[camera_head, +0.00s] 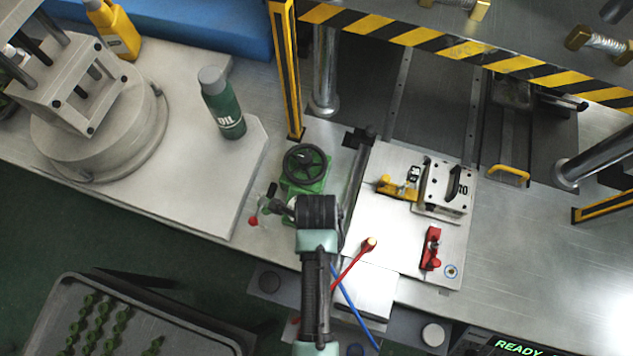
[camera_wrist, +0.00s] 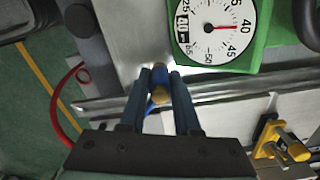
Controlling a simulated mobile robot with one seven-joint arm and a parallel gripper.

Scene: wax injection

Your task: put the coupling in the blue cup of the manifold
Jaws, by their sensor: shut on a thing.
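My gripper (camera_wrist: 162,85) is shut on the coupling (camera_wrist: 158,94), a small part with a brass-coloured end and a blue body, seen between the two fingers in the wrist view. In the head view my arm hides the gripper and the coupling. A blue hose (camera_head: 355,314) shows from beside my arm down to the bottom of the head view.
A green gauge box (camera_wrist: 215,30) with a handwheel (camera_head: 305,163) stands close by. A red hose (camera_head: 348,268) with a brass-tipped end lies right of my arm. The white plate carries a yellow clamp (camera_head: 398,187) and a red clamp (camera_head: 431,249). A green oil bottle (camera_head: 222,103) stands left.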

